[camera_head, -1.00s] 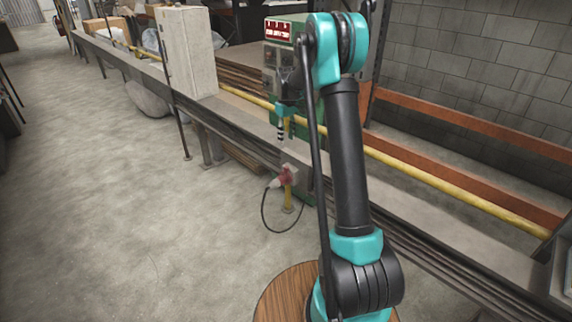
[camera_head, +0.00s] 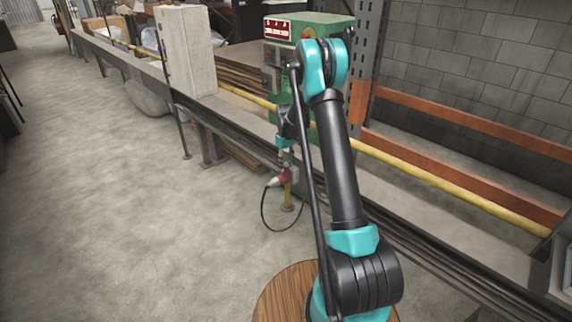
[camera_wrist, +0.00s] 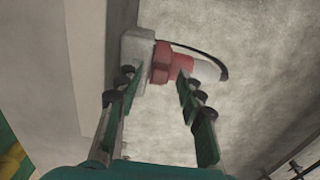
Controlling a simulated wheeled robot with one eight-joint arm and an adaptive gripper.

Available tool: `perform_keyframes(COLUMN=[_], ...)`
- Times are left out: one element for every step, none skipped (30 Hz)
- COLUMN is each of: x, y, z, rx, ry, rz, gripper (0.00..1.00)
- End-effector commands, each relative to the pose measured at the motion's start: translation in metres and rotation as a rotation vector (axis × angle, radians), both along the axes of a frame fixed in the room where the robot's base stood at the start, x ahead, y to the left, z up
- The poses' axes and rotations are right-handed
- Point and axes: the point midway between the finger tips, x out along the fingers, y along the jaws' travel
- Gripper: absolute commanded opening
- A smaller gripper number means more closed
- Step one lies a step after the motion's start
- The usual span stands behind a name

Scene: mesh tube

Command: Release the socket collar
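The socket is a pale grey box (camera_wrist: 137,48) in the wrist view. A red collar (camera_wrist: 162,62) sits against it, with a pale grey plug end (camera_wrist: 208,70) on the other side. In the head view the red part (camera_head: 284,176) is small, low on the green cabinet's side. My gripper (camera_wrist: 156,81) is open, with its green fingertips apart and close to the collar in the picture. One tip overlaps the grey box and the other overlaps the red part. I cannot tell whether they touch. In the head view my gripper (camera_head: 287,158) is just above the red part.
A black cable (camera_head: 263,212) loops down from the plug. The green cabinet (camera_head: 335,32) stands behind my arm. A long steel beam (camera_head: 225,125) and a yellow pipe (camera_head: 415,172) run alongside. The concrete floor (camera_head: 130,220) at left is clear.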

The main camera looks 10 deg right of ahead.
Motion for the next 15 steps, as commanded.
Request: perform_keyframes(x=[-0.0001,-0.0001,-0.0001,-0.0001,-0.0001,-0.0001,-0.0001,-0.0001,-0.0001,-0.0001,-0.0001,-0.0001,-0.0001,-0.0001,-0.0001], y=[-0.0001,0.0,0.0,0.0,0.0,0.0,0.0,0.0,0.0,0.0,0.0,0.0,0.0,0.0,0.0], z=[-0.0004,-0.0005,-0.0004,-0.0003,-0.0003,-0.0003,-0.0002,-0.0002,-0.0002,-0.0001,-0.0001,-0.0001,-0.0001,-0.0001,0.0], rx=[0.0,0.0,0.0,0.0,0.0,0.0,0.0,0.0,0.0,0.0,0.0,0.0,0.0,0.0,0.0], ry=[0.0,0.0,0.0,0.0,0.0,0.0,0.0,0.0,0.0,0.0,0.0,0.0,0.0,0.0,0.0], rz=[0.0,0.0,0.0,0.0,0.0,0.0,0.0,0.0,0.0,0.0,0.0,0.0,0.0,0.0,0.0], gripper=[0.38,0.38,0.38,0.38,0.38,0.38,0.35,0.32,0.27,0.23,0.19,0.14,0.11,0.07,0.02])
